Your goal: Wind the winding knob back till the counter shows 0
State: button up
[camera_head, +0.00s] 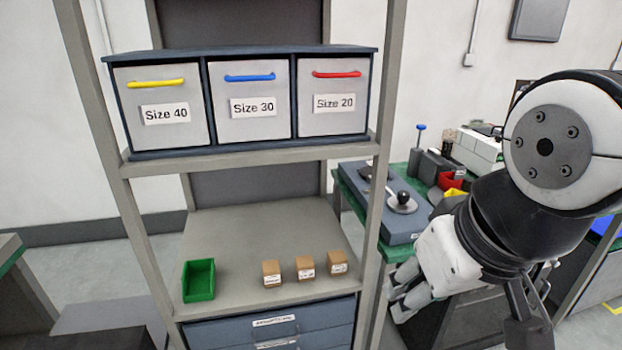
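A black knob (402,197) stands on a pale round disc on top of a blue-grey box (400,229), which rests on a green-topped bench right of the rack. It looks like the winding knob. A small pale label or window shows on the box's front, too small to read; I cannot tell if it is the counter. My gripper (398,295) hangs in front of the bench, below and apart from the knob in the picture. Its grey fingers point left, and nothing is seen held. Their opening is unclear.
The rack's right post (383,130) stands just left of the box. The rack holds drawers marked Size 40, 30 and 20, a green bin (199,281) and three small brown boxes (304,267). A red bin (450,181) and other gear crowd the bench behind.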

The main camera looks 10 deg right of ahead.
aim_at(402, 203)
jog(key=i+l, duration=0.1)
jog(key=l, duration=0.3)
jog(key=i+l, duration=0.15)
jog(key=l, duration=0.3)
jog(key=i+l, duration=0.1)
jog(key=l, duration=0.3)
jog(key=i+l+u, duration=0.2)
jog(key=i+l, duration=0.2)
jog(key=i+l+u, duration=0.2)
jog(key=i+l, duration=0.2)
jog(key=l, duration=0.25)
